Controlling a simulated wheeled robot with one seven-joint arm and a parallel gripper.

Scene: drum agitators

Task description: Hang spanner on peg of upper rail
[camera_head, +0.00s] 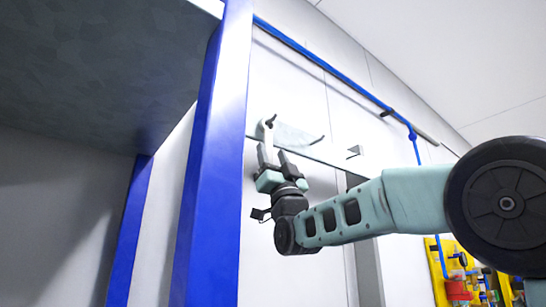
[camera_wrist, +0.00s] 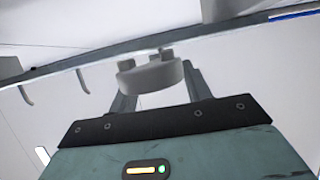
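A pale grey spanner (camera_head: 268,137) stands roughly upright at the upper rail, with its head beside a dark peg (camera_head: 271,120). I cannot tell whether it is around the peg. My gripper (camera_head: 274,154) is just below, pointing up, with its fingers on either side of the spanner's lower part. In the wrist view the spanner's head (camera_wrist: 150,76) shows beyond my gripper's fingertips (camera_wrist: 158,88), close under the upper rail (camera_wrist: 100,53). Its handle is not clear there, so I cannot tell whether the fingers press on it.
Another peg (camera_head: 317,140) sticks out to the right; hook-like pegs (camera_wrist: 82,81) also show left of the spanner in the wrist view. A blue post (camera_head: 213,160) stands close left of my gripper. A yellow board (camera_head: 455,270) with coloured parts is at lower right.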

